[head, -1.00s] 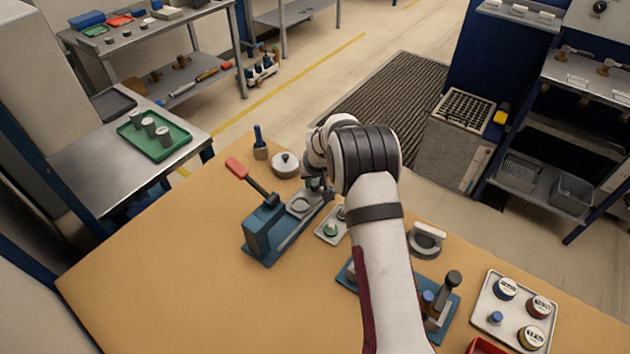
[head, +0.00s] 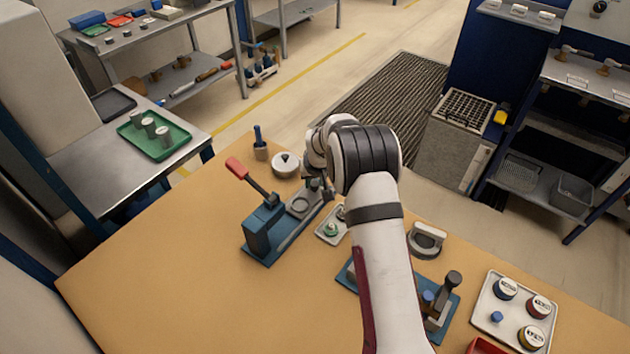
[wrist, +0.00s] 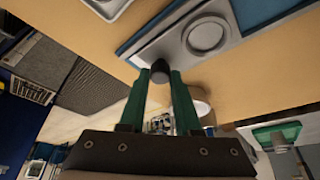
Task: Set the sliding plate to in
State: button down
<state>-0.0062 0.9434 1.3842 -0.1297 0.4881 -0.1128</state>
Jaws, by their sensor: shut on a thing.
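The grey sliding plate (head: 300,207) with its round recess sits on the blue base (head: 268,258) of a fixture with a red-handled lever (head: 250,180). In the wrist view the plate (wrist: 180,45) has a dark round knob (wrist: 159,68) at its near end. My gripper (wrist: 160,78) has green fingers shut on this knob, one finger on each side. In the head view my gripper (head: 316,184) is at the far end of the plate, and my wrist partly hides it.
A round grey lidded piece (head: 286,164) and a blue-handled tool (head: 260,145) stand beyond the fixture. A small tray (head: 322,237) stands close on its right. A second blue fixture (head: 447,312) is partly behind my arm. The table's left front is clear.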

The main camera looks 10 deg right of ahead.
aim_at(303, 198)
jog(key=s+a, duration=0.3)
jog(key=shift+s+a, duration=0.25)
jog(key=c, duration=0.6)
grip_release()
jog(key=v, duration=1.6)
